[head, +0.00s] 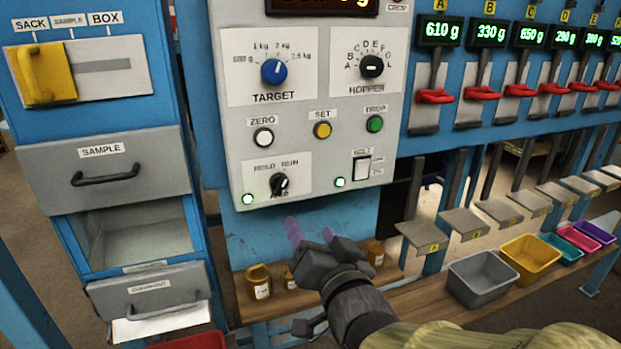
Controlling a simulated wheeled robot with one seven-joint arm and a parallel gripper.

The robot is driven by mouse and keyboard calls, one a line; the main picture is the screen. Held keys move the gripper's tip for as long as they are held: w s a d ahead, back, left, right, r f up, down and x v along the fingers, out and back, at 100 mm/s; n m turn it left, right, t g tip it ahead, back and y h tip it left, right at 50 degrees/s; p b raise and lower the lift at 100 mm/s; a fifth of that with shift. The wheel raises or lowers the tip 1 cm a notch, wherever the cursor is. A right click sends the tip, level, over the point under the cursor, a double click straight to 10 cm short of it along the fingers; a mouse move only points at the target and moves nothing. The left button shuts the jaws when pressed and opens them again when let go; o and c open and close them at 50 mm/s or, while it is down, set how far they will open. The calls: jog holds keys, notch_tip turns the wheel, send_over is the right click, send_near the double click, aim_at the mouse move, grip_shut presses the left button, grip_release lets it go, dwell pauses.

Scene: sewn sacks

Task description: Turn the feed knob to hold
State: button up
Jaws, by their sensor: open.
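The feed knob (279,185) is a small black knob on the lower left of the grey control panel, with HOLD printed above left and RUN above right. Its light pointer mark appears to lean up and to the right, toward RUN. A green lamp (248,199) glows to its lower left. My gripper (310,234) is open and empty, below and a little right of the knob, apart from it. Its two fingers show as pale purple shapes pointing up. The label under the knob is only partly readable.
On the same panel are the blue target knob (274,71), the black hopper knob (372,66), several buttons and a rocker switch (361,168). Small yellow pots (258,281) stand on the wooden shelf below. Drawers (104,176) are at left; red levers and bins (483,280) at right.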

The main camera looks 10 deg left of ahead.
jog(key=w+p, duration=0.1)
jog(key=p, duration=0.7)
send_near(284, 184)
jog(key=x, duration=0.9)
jog(key=shift+w+a, duration=0.15)
jog(key=shift+w, duration=0.05)
jog(key=c, duration=1)
